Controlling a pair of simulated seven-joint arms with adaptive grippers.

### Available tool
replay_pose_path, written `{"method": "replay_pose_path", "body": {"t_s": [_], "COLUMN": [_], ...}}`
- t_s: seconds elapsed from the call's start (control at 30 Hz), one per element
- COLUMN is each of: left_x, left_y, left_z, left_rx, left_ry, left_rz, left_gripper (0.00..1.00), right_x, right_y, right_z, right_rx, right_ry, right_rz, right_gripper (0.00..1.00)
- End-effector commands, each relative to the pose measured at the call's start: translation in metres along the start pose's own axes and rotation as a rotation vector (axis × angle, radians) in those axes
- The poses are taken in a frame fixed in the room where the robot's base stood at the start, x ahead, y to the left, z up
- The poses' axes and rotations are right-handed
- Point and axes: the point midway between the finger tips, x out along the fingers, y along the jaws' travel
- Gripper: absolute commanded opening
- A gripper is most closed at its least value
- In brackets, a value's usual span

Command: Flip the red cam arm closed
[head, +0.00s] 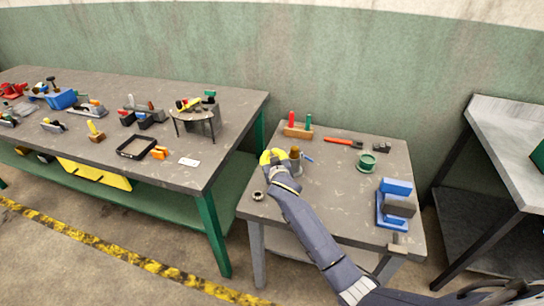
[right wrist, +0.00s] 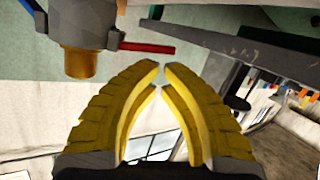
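My right gripper (head: 272,156) is over the small table's left side, beside a fixture with a brass-coloured top (head: 295,153). In the right wrist view its yellow fingers (right wrist: 162,72) come together at the tips with only a sliver between them and nothing held. The red cam arm (right wrist: 147,47) sticks out sideways from the fixture's grey body (right wrist: 85,25), ahead of the fingertips and apart from them. The brass-coloured cylinder (right wrist: 80,65) is left of it. In the head view I cannot make out the red arm near my gripper. My left gripper is not in view.
The small table (head: 335,185) also holds a wooden block with red and green handles (head: 298,132), red pliers (head: 343,142), a green spool (head: 366,162), a blue clamp (head: 394,205) and a metal ring (head: 258,196). A long bench (head: 175,150) with several tools stands left.

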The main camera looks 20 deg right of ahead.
Motion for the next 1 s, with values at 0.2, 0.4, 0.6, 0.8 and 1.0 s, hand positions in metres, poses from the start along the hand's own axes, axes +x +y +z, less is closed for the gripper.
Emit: {"method": "replay_pose_path", "body": {"t_s": [0.2, 0.4, 0.6, 0.8, 1.0], "left_x": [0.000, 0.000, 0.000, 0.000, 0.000], "left_y": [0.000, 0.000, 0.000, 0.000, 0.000], "left_z": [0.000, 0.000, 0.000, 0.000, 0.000], "left_rx": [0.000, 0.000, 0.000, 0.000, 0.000], "left_ry": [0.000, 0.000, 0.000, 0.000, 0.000], "left_rz": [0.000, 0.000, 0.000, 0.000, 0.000], "left_gripper": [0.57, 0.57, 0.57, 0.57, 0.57], "right_x": [0.000, 0.002, 0.002, 0.003, 0.004], "right_y": [-0.001, -0.009, -0.014, -0.018, -0.018], "right_z": [0.000, 0.001, 0.001, 0.003, 0.005], "right_rx": [-0.003, -0.044, -0.075, -0.110, -0.151], "right_ry": [0.000, 0.001, 0.003, 0.003, 0.003], "right_rz": [0.000, 0.001, 0.004, 0.009, 0.020], "right_gripper": [0.00, 0.00, 0.00, 0.00, 0.00]}}
